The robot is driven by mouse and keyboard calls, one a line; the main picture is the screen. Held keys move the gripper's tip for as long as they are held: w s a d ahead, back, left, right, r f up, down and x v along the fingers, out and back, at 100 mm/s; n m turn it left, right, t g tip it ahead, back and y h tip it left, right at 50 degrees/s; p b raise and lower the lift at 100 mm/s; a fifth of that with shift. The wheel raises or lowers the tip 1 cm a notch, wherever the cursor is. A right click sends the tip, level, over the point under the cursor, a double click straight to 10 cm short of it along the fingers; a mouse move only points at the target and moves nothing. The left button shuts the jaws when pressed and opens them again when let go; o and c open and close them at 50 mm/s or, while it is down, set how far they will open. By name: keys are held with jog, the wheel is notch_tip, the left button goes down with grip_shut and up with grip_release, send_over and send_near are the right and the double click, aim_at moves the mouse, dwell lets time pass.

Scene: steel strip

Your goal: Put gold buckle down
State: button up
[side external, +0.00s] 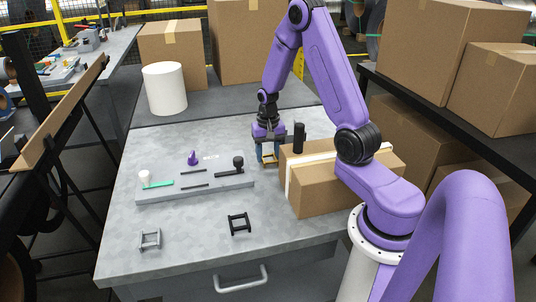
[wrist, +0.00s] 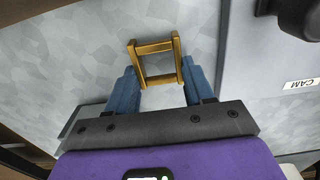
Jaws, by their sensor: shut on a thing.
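The gold buckle (wrist: 155,47) is a small open rectangular frame, held between the blue fingers of my gripper (wrist: 158,88) in the wrist view. In the side external view my gripper (side external: 268,158) points down over the grey table, just left of a cardboard box. The buckle shows there only as a small gold-brown patch (side external: 269,156) between the fingers. I cannot tell whether it touches the table. A black buckle (side external: 239,223) and a grey buckle (side external: 150,239) lie near the table's front.
A grey strip (side external: 215,190) holding several small parts lies left of my gripper. A cardboard box (side external: 330,192) stands close on the right, with a black cylinder (side external: 299,137) by it. A white cylinder (side external: 165,88) stands behind. The table (side external: 190,240) is clear between strip and front buckles.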

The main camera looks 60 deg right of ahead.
jog(key=shift+f, duration=0.25)
jog(key=shift+f, duration=0.1)
jog(key=o, duration=1.1)
